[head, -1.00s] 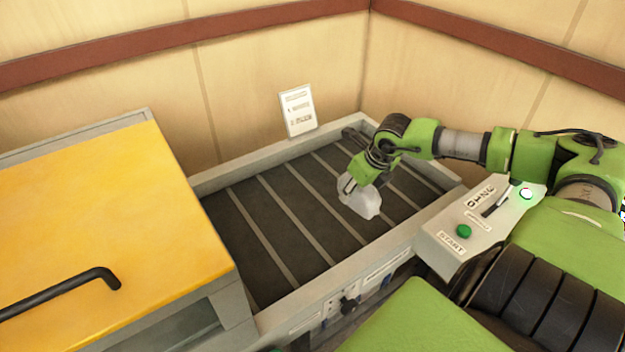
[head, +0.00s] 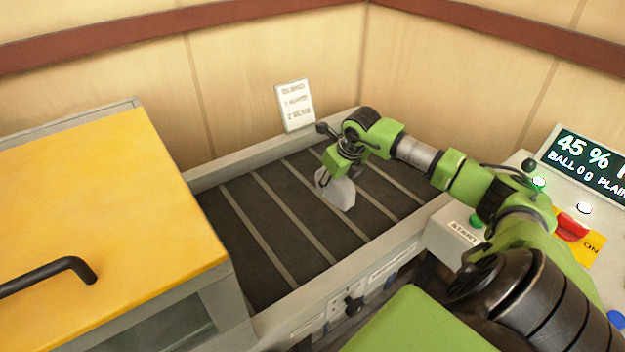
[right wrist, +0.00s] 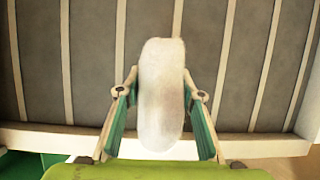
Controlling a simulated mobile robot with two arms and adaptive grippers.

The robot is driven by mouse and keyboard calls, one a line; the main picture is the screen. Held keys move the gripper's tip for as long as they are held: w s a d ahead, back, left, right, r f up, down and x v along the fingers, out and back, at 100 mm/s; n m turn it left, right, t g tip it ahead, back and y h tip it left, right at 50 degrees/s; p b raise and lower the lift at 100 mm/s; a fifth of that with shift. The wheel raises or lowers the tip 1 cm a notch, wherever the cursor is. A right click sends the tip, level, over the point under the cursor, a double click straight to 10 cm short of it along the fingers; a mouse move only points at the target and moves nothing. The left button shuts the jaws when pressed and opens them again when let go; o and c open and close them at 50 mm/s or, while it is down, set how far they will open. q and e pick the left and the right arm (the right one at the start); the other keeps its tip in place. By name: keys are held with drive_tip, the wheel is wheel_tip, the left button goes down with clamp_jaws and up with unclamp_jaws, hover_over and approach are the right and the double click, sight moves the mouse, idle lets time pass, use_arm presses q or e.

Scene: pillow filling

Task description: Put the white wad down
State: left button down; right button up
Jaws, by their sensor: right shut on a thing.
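The white wad (head: 341,194) is in my right gripper (head: 327,180), over the dark slatted conveyor bed (head: 262,232). In the right wrist view the wad (right wrist: 161,95) is a pale, fuzzy, elongated lump between the two green-padded fingers of the right gripper (right wrist: 162,100). The fingers are shut on its sides. Its lower end hangs over the slats; whether it touches them I cannot tell. My left gripper is not in view.
A yellow-topped cabinet (head: 110,200) with a black handle (head: 50,275) stands at the left. A white sign (head: 295,105) stands at the bed's back edge. A control box with a START label (head: 463,232) and a display (head: 590,165) are at the right. The bed's left part is clear.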

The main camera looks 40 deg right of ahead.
drive_tip(key=w+f+b, duration=0.2)
drive_tip(key=w+f, duration=0.1)
drive_tip(key=w+f+b, duration=0.3)
drive_tip(key=w, duration=0.1)
drive_tip(key=shift+a+f, duration=0.2)
drive_tip(key=shift+f, duration=0.1)
drive_tip(key=f+b, duration=0.2)
drive_tip(key=f, duration=0.1)
drive_tip(key=shift+w+f+b, duration=0.2)
drive_tip(key=shift+f+b, duration=0.05)
drive_tip(key=shift+b, duration=0.15)
drive_tip(key=shift+f, duration=0.1)
